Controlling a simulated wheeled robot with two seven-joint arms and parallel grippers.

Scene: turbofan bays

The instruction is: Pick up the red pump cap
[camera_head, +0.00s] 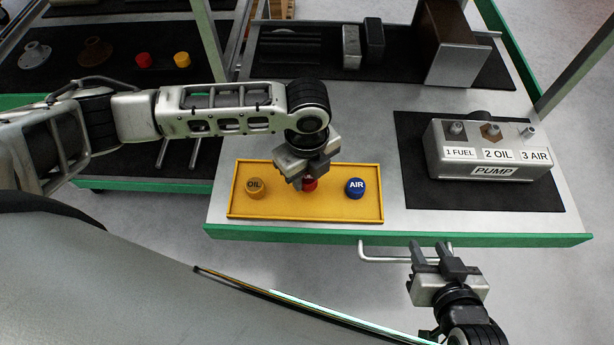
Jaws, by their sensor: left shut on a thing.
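The red pump cap (309,185) is at the yellow tray (335,212), between two other caps. It is partly hidden by my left gripper (303,181), which comes down over it from above and is shut on it. I cannot tell whether the cap is still resting on the tray. An orange-brown cap marked OIL (255,187) sits to its left, and a blue cap marked AIR (356,187) to its right. My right gripper (436,252) is empty, its fingers apart, in front of the bench's green edge. The grey pump (490,155) stands on a black mat at the right.
A brown and grey block (452,45) and dark boxes (362,42) stand on the bench's rear mat. A drawer handle (400,256) juts from the green front edge. Another bench at the left holds a red cap (144,60), a yellow cap (182,60) and flanged parts (94,51).

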